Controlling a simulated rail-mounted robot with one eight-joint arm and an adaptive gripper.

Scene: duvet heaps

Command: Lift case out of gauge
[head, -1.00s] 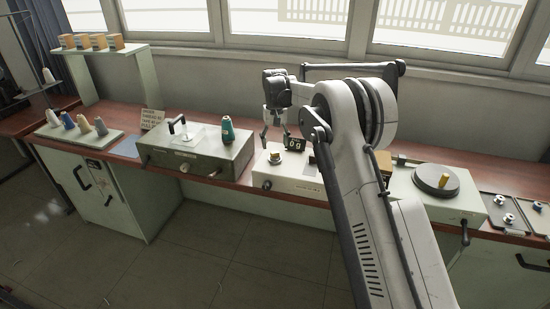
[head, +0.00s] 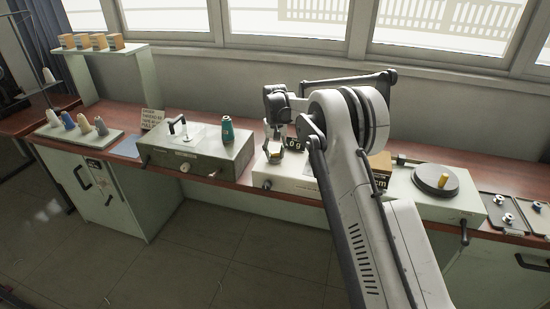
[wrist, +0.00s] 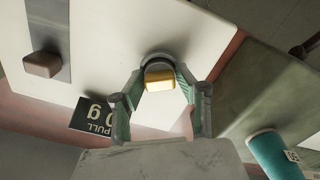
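The case, a small gold-yellow block (wrist: 160,80), sits at a dark round seat on the white top of the gauge (wrist: 100,40). In the head view the case (head: 276,154) shows small on the left part of the cream gauge box (head: 285,178). My gripper (wrist: 161,72) is over it, with one green-padded finger on each side of the case. The fingers are open, and narrow gaps seem to show beside the case. In the head view my gripper (head: 276,142) points down at it; exact contact is hard to tell.
A black "0 g PULL" sign (wrist: 93,118) stands close beside my gripper. A brown-grey knob (wrist: 42,64) sits on a slot of the gauge. A teal thread cone (head: 227,129) stands on the grey box (head: 200,160) to the left. A turntable box (head: 415,196) is right.

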